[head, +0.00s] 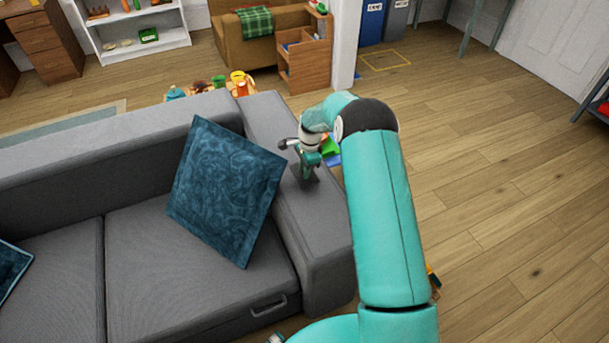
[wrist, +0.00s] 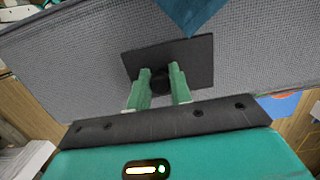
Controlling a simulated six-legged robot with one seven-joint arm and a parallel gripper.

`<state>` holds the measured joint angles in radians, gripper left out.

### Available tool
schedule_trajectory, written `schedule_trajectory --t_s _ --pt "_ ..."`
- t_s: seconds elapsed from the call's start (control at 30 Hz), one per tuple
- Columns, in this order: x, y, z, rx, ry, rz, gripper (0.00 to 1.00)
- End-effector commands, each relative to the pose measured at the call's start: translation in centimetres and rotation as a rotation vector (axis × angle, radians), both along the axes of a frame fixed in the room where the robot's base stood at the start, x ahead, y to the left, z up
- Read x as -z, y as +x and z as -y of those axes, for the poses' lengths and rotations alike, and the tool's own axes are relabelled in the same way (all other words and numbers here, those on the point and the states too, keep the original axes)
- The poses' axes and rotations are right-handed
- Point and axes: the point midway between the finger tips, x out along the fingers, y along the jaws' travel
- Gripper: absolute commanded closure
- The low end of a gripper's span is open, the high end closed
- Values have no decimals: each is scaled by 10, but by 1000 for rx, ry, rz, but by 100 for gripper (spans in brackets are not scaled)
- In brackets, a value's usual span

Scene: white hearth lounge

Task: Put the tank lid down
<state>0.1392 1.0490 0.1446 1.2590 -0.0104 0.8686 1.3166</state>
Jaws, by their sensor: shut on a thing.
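The tank lid is a thin dark, roughly square plate with a round dark knob. In the wrist view the lid (wrist: 198,58) lies flat-on below my gripper (wrist: 160,73), whose two green fingers are shut on the knob. In the head view my gripper (head: 306,161) points down over the right armrest of the grey sofa (head: 320,235), and the lid (head: 310,179) shows small and dark beneath it. The lid is over the grey armrest fabric, at or close to its surface; I cannot tell whether it touches. No tank can be made out.
A blue cushion (head: 226,190) leans just left of the armrest, its corner near the lid in the wrist view (wrist: 188,14). Colourful toys (head: 331,148) lie on the floor beyond the armrest. Wooden floor (head: 500,200) is open to the right.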

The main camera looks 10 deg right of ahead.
Motion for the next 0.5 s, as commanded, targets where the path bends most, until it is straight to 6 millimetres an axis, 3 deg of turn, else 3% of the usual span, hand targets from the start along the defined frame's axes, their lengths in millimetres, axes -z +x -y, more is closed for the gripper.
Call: schedule_trajectory --t_s 0.2,0.5 --pt "30 1 -1 0 0 0 100" --pt "32 1 -1 0 0 1 100"
